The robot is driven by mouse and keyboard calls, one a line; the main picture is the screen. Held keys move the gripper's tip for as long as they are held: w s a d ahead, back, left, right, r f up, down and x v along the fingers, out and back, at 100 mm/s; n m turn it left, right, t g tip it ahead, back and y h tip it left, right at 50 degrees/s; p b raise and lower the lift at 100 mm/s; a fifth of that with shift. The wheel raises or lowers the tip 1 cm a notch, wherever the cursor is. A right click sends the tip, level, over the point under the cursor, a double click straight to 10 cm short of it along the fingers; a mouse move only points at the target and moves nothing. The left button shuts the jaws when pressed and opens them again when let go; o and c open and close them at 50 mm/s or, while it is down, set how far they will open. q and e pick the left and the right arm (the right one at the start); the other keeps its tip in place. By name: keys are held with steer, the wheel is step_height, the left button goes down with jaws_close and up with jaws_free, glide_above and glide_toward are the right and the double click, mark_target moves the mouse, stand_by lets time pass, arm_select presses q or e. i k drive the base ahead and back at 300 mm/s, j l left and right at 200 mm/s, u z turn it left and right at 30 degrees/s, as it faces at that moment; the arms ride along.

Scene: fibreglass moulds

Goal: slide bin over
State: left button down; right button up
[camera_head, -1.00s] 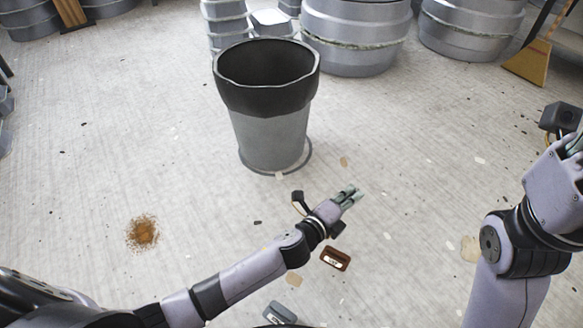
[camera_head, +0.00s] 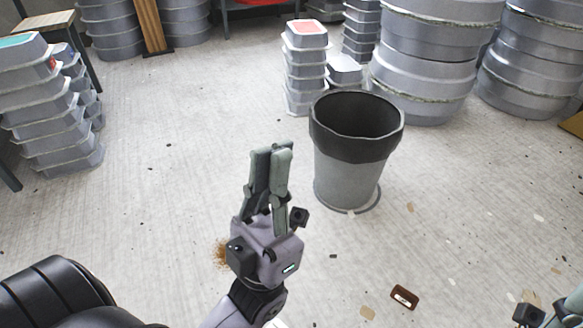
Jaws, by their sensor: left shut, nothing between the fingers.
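The bin (camera_head: 347,178) is a grey tapered bucket with a wide black upper band and an open top. It stands upright on the floor right of the picture's middle, with a dark ring mark on the floor around its base. My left gripper (camera_head: 270,149) is to the left of the bin in the picture, fingers pointing up and away, shut and empty. A gap of floor shows between it and the bin. My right gripper (camera_head: 572,303) only partly shows at the lower right corner, its fingers cut off by the frame.
Stacked grey moulds (camera_head: 305,70) and large round moulds (camera_head: 425,75) stand close behind the bin. More stacked moulds (camera_head: 60,125) stand at the left. A brown dust patch (camera_head: 221,252) is partly hidden by my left gripper. Floor left of the bin is mostly clear.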

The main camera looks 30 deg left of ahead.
mark_target(355, 132)
steer(key=j+z, duration=0.1)
steer(key=j, duration=0.25)
steer(key=k+j+z, duration=0.1)
steer(key=j, duration=0.3)
steer(key=k+j+z, duration=0.1)
steer(key=j, duration=0.25)
steer(key=k+j+z, duration=0.1)
steer(key=j, duration=0.25)
steer(key=k+j+z, duration=0.1)
steer(key=j, duration=0.25)
steer(key=i+j+z, duration=0.1)
steer(key=j, duration=0.25)
steer(key=i+j+z, duration=0.2)
steer(key=j, duration=0.45)
steer(key=i+j+z, duration=0.1)
steer(key=j, duration=0.3)
steer(key=i+j+z, duration=0.1)
steer(key=j, duration=0.25)
steer(key=i+j+z, duration=0.1)
steer(key=i+j, duration=0.45)
